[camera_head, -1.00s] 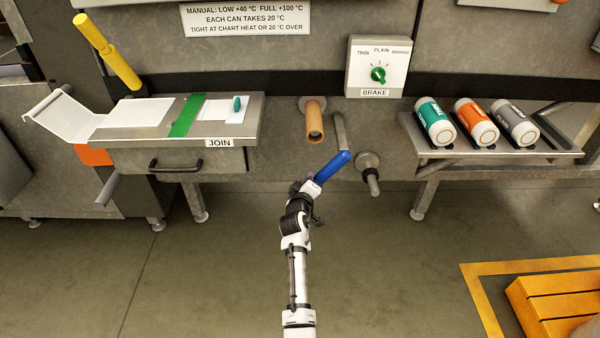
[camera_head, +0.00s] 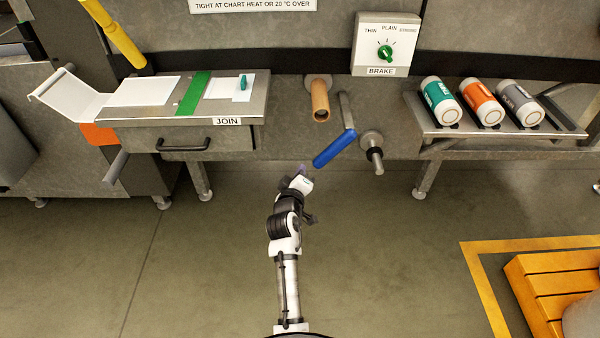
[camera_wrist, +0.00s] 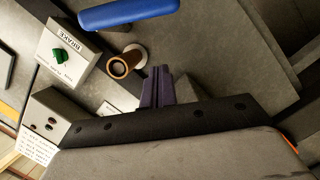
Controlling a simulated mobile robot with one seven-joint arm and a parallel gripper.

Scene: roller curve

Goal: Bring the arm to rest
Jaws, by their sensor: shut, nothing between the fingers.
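My white and black arm reaches up from the bottom middle of the head view, and my gripper (camera_head: 304,170) is at its far end. The purple fingers also show in the wrist view (camera_wrist: 158,88), together and empty. A blue handle (camera_head: 335,148) on a grey crank is just above and right of my gripper in the head view. In the wrist view the blue handle (camera_wrist: 128,14) is at the top, apart from the fingers.
A wooden-coloured roller end (camera_head: 320,102) and a grey knob (camera_head: 373,150) stick out of the machine front. The JOIN bench (camera_head: 150,115) is left, and a rack (camera_head: 440,129) with three cans is right. The floor below is clear around my arm.

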